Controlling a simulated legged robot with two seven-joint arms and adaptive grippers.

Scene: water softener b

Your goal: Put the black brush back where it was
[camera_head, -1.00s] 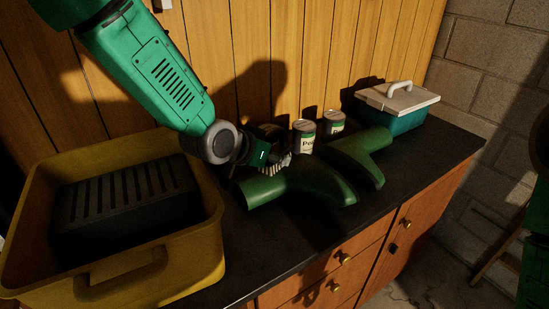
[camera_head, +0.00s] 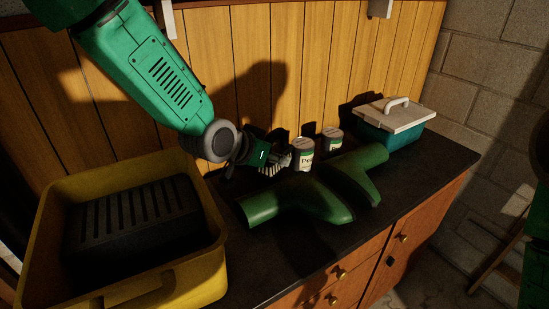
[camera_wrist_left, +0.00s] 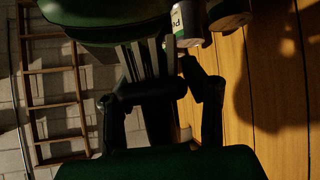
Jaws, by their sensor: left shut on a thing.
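My left gripper (camera_head: 268,155) is shut on the black brush (camera_wrist_left: 150,88), which spans between its two fingers in the left wrist view. The brush's pale bristles (camera_head: 274,167) show just below the gripper in the head view. Gripper and brush are beside the cans, behind the left end of the green boots (camera_head: 300,198). Most of the brush is hidden by the gripper in the head view. Whether the bristles touch anything cannot be told. My right gripper is not in view.
Two labelled cans (camera_head: 304,155) stand behind the boots against the wooden wall. A yellow crate (camera_head: 210,255) holding a black slotted box (camera_head: 130,215) is at the left. A teal box with a white lid (camera_head: 395,120) stands at the back right. The dark worktop (camera_head: 440,160) is clear at right.

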